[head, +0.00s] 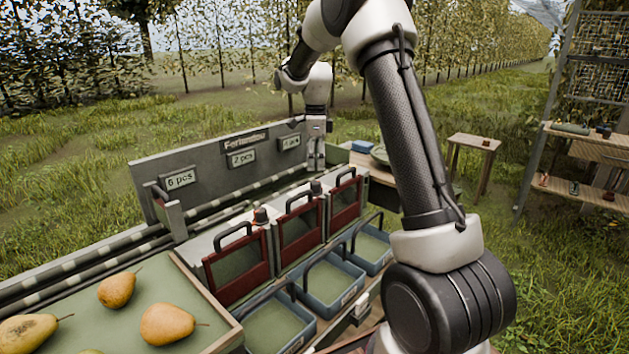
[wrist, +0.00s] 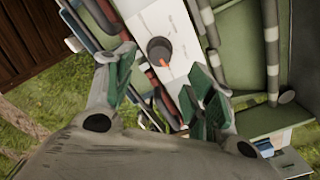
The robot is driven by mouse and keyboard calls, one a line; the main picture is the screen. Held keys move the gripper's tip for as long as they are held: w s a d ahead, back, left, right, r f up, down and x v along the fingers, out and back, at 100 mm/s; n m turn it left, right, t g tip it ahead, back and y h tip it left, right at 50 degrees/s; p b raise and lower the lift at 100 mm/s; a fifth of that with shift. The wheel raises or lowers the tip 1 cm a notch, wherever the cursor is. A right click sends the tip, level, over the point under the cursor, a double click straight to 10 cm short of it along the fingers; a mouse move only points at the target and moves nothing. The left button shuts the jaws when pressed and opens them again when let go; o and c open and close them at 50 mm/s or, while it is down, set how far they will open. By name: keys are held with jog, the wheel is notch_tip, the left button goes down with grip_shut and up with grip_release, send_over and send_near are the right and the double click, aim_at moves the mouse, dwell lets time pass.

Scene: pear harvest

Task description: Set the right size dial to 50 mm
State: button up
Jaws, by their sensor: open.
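The right size dial (head: 316,187) is a small dark knob on the pale housing between the middle and far gates. A dark round dial (wrist: 159,50) with an orange pointer shows between my fingers in the wrist view; it appears to be this one. Its scale is not readable. My gripper (head: 316,160) hangs above the far end of the housing in the head view. In the wrist view my gripper (wrist: 162,72) is open, with its green-padded fingers apart on both sides of the dial's line of sight. No contact with the dial is visible.
Another dial (head: 261,216) sits nearer, between the near and middle gates. Red-framed gates (head: 235,290) with dark handles and blue bins (head: 334,283) line the front. A grey sign panel (head: 215,165) stands behind. Pears (head: 168,324) lie on a green tray at left.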

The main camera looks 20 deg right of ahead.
aim_at(316, 182)
notch_tip(316, 182, down, 7)
jog(key=shift+f, duration=0.2)
jog(key=c, duration=1)
